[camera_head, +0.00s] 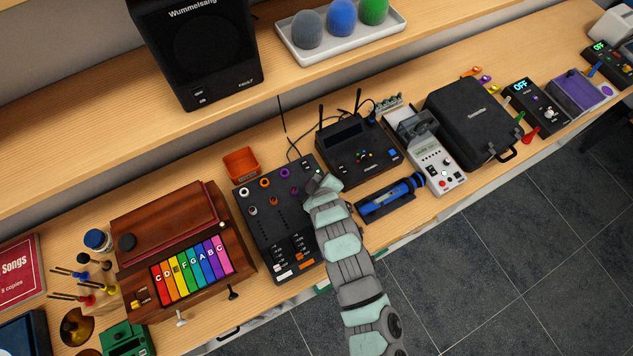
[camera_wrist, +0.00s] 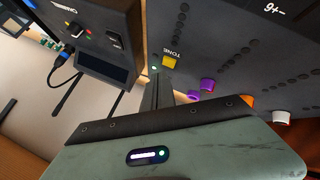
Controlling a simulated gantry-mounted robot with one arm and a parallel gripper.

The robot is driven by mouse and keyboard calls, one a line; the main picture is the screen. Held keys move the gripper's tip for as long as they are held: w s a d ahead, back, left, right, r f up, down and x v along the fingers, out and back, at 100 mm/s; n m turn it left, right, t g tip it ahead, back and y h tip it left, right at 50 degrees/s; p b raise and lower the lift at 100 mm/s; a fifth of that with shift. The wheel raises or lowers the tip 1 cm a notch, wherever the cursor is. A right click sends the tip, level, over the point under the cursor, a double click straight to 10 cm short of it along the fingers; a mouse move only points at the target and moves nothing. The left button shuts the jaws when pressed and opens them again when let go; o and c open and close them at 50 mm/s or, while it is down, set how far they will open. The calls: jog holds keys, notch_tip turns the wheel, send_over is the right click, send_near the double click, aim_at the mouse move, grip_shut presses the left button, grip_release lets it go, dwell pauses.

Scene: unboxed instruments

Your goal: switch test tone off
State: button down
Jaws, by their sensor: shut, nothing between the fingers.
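The black mixer panel (camera_head: 249,206) lies on the lower bench, with my gripper (camera_head: 322,183) over its upper right corner. In the wrist view, a yellow button (camera_wrist: 171,61) sits beside the label TONE (camera_wrist: 174,49) on the panel (camera_wrist: 215,58). A small green light (camera_wrist: 154,69) glows next to it. My gripper (camera_wrist: 162,76) is shut and empty, its fingertips close to the yellow button. I cannot tell whether they touch it. In the head view my gripper and arm hide the button.
A black device with antennas (camera_head: 355,150) is right of the panel.

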jog(key=shift+r+p, duration=1.55)
jog(key=shift+r, duration=1.4)
